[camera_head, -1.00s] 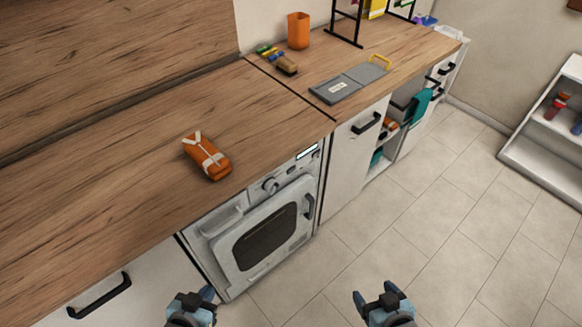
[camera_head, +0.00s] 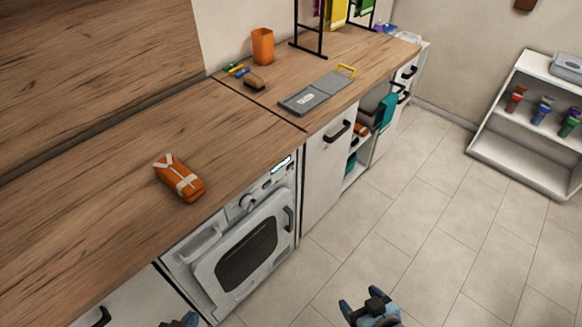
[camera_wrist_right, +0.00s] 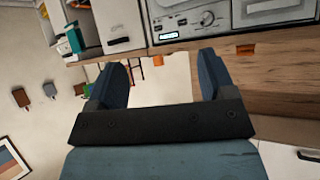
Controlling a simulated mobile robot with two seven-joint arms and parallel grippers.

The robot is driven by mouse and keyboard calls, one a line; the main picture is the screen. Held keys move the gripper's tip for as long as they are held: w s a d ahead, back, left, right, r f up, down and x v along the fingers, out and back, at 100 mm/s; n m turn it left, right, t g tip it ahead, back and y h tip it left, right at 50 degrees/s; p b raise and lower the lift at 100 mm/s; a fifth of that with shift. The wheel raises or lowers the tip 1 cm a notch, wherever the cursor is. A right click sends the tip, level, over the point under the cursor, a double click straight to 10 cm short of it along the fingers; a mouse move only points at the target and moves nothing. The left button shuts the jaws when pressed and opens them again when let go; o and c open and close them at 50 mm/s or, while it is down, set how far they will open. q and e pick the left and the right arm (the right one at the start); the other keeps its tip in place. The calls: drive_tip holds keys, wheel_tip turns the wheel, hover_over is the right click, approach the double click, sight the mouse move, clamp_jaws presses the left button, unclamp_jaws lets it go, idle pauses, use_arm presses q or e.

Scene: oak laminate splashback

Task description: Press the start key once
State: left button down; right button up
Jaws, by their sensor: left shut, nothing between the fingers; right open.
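The white washing machine (camera_head: 205,272) stands under the wooden worktop, its dark-windowed door shut. Its control panel carries a round knob (camera_head: 247,202) and a small lit display (camera_head: 282,164). The right wrist view also shows the knob (camera_wrist_right: 208,18) and display (camera_wrist_right: 169,35). Small keys are near the knob, but I cannot tell which is the start key. My right gripper (camera_head: 360,301) is open and empty over the floor, apart from the machine; its spread fingers show in the right wrist view (camera_wrist_right: 164,68). My left gripper (camera_head: 182,321) is shut, mostly cut off by the bottom edge.
An orange pouch (camera_head: 180,178) lies on the worktop (camera_head: 95,205) above the machine. Further back are a grey board (camera_head: 318,93), a brown brush (camera_head: 254,82) and an orange cup (camera_head: 263,46). A white shelf (camera_head: 525,150) stands at the right. The floor (camera_head: 420,235) between is clear.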

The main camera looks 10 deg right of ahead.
clamp_jaws()
idle(1.7)
